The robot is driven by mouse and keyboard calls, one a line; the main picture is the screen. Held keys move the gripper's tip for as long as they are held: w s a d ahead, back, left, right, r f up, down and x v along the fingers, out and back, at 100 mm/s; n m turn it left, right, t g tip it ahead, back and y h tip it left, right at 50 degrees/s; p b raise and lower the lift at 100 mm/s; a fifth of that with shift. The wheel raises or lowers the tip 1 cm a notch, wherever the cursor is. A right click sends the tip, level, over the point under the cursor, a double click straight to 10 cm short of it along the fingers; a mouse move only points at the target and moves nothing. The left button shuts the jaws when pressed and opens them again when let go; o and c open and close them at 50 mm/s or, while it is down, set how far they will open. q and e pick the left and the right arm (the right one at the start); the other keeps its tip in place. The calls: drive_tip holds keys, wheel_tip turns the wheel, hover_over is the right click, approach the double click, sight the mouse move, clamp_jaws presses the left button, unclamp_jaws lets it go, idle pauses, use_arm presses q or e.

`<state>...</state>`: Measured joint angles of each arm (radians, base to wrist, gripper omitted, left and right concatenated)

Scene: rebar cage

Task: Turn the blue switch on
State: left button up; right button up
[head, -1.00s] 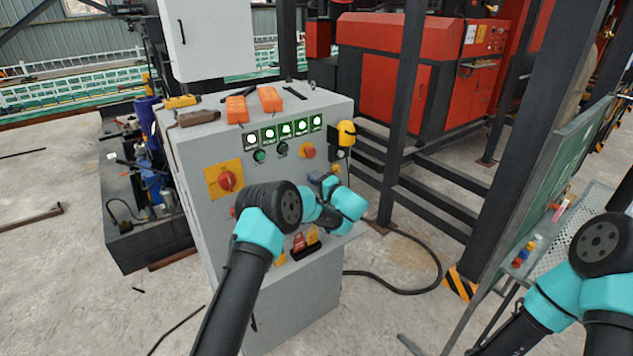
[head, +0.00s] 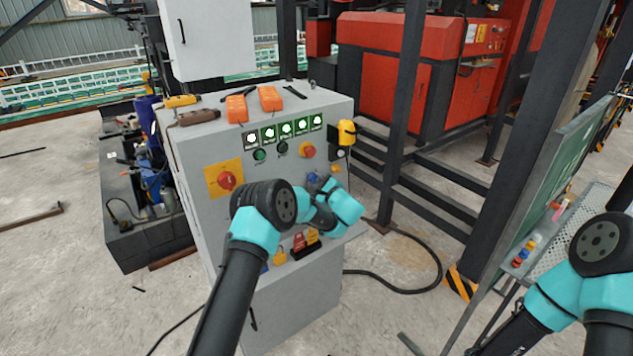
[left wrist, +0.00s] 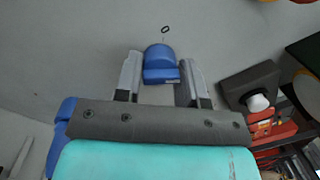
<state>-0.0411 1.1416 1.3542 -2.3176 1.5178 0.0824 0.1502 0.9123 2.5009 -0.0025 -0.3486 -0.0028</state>
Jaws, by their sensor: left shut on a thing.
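The blue switch (left wrist: 161,64) shows in the left wrist view as a rounded blue knob with a blocky front, on the grey panel. My left gripper (left wrist: 160,76) has one grey finger on each side of it and is shut on it. In the head view, my left gripper (head: 325,184) is at the front of the grey control cabinet (head: 205,165), right of the red rotary switch on yellow. My own wrist hides part of that area, so the knob's exact angle is hard to tell there. My right gripper is out of view; only its arm shows at the right.
Lit indicators (head: 286,129) and a red emergency button (head: 307,151) sit above my left gripper. Padlocks (head: 299,242) hang below it. Orange devices (head: 270,98) lie on the cabinet top. A black steel post (head: 405,100) and a green board (head: 570,150) stand to the right.

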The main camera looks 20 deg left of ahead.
use_arm(q)
drive_tip(key=shift+s+f+m, duration=0.1)
drive_tip(key=shift+f+m, duration=0.05)
drive_tip(key=shift+m, duration=0.55)
drive_tip(key=shift+f+m, duration=0.15)
drive_tip(key=shift+m, duration=0.55)
drive_tip(key=shift+h, duration=0.3)
drive_tip(key=o, duration=0.9)
drive_tip(key=shift+a+r, duration=0.1)
drive_tip(key=shift+r, duration=0.05)
drive_tip(key=v, duration=1.7)
drive_tip(key=shift+s+f, duration=0.15)
drive_tip(key=shift+f, duration=0.1)
